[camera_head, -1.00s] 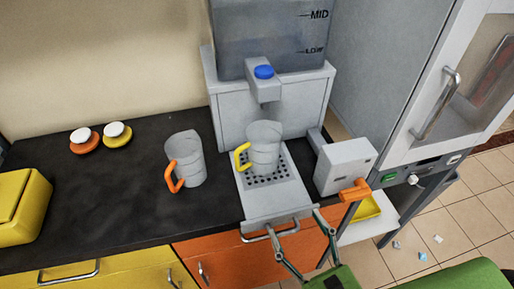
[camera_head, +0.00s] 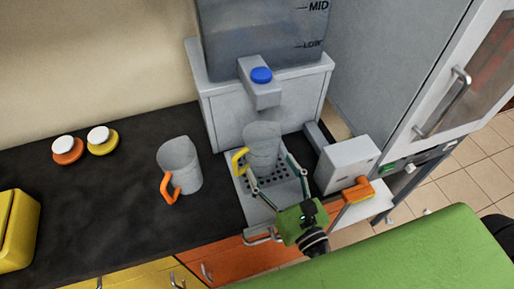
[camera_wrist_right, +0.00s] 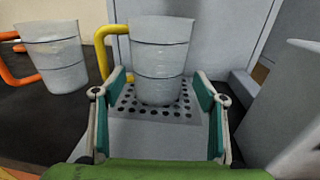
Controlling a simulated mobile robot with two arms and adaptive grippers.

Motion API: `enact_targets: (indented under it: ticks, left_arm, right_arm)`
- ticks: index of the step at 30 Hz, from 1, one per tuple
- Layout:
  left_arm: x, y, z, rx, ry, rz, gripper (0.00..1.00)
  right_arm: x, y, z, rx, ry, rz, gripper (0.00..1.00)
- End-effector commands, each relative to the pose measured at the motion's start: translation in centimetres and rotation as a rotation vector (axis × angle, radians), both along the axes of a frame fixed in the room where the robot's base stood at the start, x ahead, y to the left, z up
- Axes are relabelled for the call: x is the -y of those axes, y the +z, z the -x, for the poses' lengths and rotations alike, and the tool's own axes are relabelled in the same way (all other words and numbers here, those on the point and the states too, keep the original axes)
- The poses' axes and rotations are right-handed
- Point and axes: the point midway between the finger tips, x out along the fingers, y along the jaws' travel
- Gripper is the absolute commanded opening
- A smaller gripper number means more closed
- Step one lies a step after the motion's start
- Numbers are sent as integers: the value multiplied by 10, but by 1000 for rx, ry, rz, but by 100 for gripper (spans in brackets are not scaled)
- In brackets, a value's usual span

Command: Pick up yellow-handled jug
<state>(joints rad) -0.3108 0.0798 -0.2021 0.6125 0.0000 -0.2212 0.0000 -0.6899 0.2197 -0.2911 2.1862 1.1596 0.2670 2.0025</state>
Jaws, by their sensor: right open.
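The yellow-handled jug (camera_head: 262,146) is clear grey and stands upright on the perforated drip tray (camera_head: 284,203) under the dispenser spout. Its yellow handle is on the left side. In the right wrist view the jug (camera_wrist_right: 160,62) is straight ahead, just beyond and between the spread fingers. My right gripper (camera_head: 274,174) is open at the front of the jug, one finger toward each side. It also shows in the right wrist view (camera_wrist_right: 160,95). Nothing is held in it. My left gripper is not in view.
An orange-handled jug (camera_head: 181,164) stands left on the black counter. A grey box with an orange lever (camera_head: 347,166) stands close on the right. The spout with a blue button (camera_head: 261,75) overhangs the jug. Two white-topped knobs (camera_head: 102,138) sit at the back left.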

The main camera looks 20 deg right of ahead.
Motion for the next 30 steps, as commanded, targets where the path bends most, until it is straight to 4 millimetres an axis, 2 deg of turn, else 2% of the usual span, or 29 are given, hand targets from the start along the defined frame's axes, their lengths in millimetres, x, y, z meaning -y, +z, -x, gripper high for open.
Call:
enact_targets:
  ticks: [7, 12, 15, 25, 26, 30]
  left_arm:
    - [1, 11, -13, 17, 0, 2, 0]
    - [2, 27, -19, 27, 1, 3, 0]
    - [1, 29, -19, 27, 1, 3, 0]
    - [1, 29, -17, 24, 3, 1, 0]
    - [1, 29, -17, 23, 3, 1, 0]
    - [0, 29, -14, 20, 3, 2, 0]
  right_arm:
    - [-3, 3, -17, 1, -1, -1, 65]
    - [-9, 5, -41, 1, 0, -3, 65]
    - [-9, 3, -53, 2, -1, -1, 65]
    - [-10, 0, -59, 0, 1, -1, 65]
    - [-10, 0, -59, 0, 1, -1, 60]
    - [-10, 0, -59, 0, 1, -1, 25]
